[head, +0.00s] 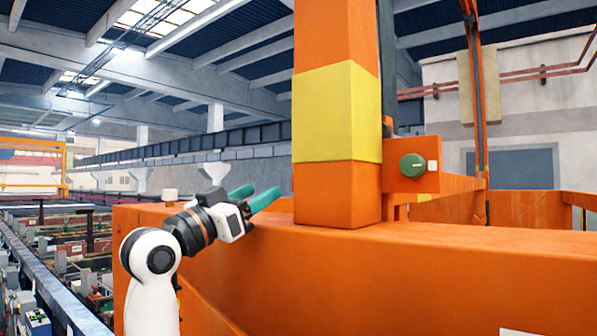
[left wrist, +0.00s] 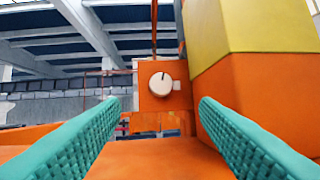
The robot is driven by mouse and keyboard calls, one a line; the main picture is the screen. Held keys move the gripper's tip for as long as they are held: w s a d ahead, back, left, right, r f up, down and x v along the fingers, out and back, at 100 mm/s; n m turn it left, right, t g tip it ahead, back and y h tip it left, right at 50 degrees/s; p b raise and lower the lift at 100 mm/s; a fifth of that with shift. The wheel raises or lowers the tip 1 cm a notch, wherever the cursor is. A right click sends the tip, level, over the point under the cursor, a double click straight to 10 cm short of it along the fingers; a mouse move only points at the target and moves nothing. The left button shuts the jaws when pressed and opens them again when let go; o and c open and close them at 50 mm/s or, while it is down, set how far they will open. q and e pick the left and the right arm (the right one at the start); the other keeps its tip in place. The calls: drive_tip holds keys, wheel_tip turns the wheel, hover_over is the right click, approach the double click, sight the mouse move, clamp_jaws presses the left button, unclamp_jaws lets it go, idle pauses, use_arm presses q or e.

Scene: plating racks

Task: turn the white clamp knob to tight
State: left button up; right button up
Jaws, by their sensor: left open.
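In the left wrist view a round white knob (left wrist: 160,84) with a short dark mark near its upper edge sits on an orange plate (left wrist: 158,101). A small pale square lies just right of it. My left gripper (head: 264,189) is open and empty, its green fingers extending over the orange beam toward the post. In the left wrist view the knob shows between and beyond the fingertips (left wrist: 158,104), apart from them. My right gripper is not in view.
An orange post (head: 336,194) with a yellow band stands right of my left gripper on a wide orange beam (head: 420,270). A green knob (head: 412,165) is on a bracket right of the post. A small white cap (head: 170,195) shows behind my left arm.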

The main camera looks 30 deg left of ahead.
use_arm(q)
drive_tip(key=p+x, duration=0.1)
drive_tip(key=x, duration=0.1)
drive_tip(key=r+p+x, duration=0.1)
drive_tip(key=p+x, duration=0.1)
drive_tip(key=x, duration=0.1)
drive_tip(key=shift+d, duration=0.1)
drive_tip(key=p+x, duration=0.2)
drive_tip(key=x, duration=0.2)
drive_tip(key=shift+w+d+f+p, duration=0.1)
drive_tip(key=shift+w+f+p, duration=0.15)
drive_tip(key=shift+p, duration=0.15)
drive_tip(key=shift+w, duration=0.35)
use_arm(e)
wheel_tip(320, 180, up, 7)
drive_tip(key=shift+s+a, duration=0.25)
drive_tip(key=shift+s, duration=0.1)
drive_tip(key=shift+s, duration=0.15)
use_arm(q)
drive_tip(key=shift+c, duration=0.9)
drive_tip(key=c, duration=0.8)
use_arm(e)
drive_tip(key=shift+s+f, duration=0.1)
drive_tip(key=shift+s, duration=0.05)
